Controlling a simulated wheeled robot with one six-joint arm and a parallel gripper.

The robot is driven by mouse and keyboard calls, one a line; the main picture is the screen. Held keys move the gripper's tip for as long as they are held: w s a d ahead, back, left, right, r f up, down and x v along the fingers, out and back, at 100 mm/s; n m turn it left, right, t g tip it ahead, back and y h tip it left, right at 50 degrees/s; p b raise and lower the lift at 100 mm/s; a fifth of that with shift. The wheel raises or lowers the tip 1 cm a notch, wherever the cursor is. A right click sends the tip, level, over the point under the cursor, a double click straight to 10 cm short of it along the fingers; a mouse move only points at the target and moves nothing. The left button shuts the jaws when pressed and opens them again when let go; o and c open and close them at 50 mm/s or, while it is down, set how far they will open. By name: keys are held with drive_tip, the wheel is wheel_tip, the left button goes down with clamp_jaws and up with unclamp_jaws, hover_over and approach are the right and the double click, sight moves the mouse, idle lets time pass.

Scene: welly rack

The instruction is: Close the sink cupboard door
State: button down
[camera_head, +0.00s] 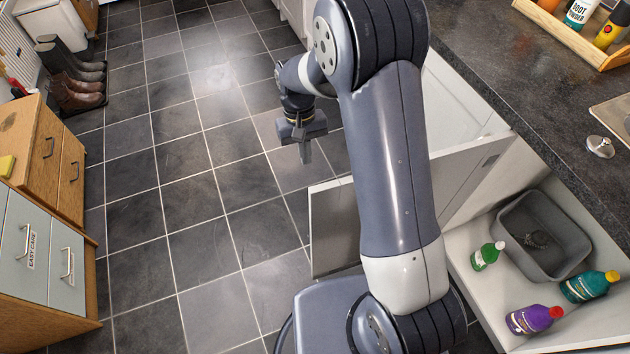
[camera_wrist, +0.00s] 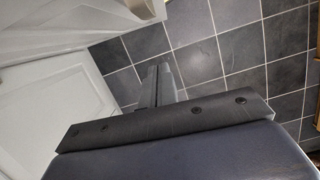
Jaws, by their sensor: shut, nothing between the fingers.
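The sink cupboard door (camera_head: 335,232) stands open in the head view, swung out over the floor. My arm crosses in front of its middle, and its top edge runs from left of the arm towards the cupboard on the right. The open sink cupboard (camera_head: 480,262) shows its pale interior at the lower right. My gripper (camera_head: 305,152) is shut and empty, pointing down over the tiles beyond the door, apart from it as far as I can see. In the wrist view the closed fingers (camera_wrist: 158,86) show beside a white panelled front (camera_wrist: 62,105); I cannot tell which unit it belongs to.
Inside the cupboard are a grey basin (camera_head: 540,235), a green bottle (camera_head: 485,257), a purple bottle (camera_head: 533,320) and a teal bottle (camera_head: 588,286). The dark worktop (camera_head: 540,85) lies above. Wooden drawers (camera_head: 45,150) and boots (camera_head: 75,80) stand left. Tiled floor (camera_head: 180,200) is clear between.

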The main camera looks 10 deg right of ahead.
drive_tip(key=s+d+f, duration=0.1)
drive_tip(key=s+f, duration=0.4)
drive_tip(key=shift+s+f+p, duration=0.15)
drive_tip(key=shift+f+p, duration=0.15)
drive_tip(key=shift+p, duration=0.1)
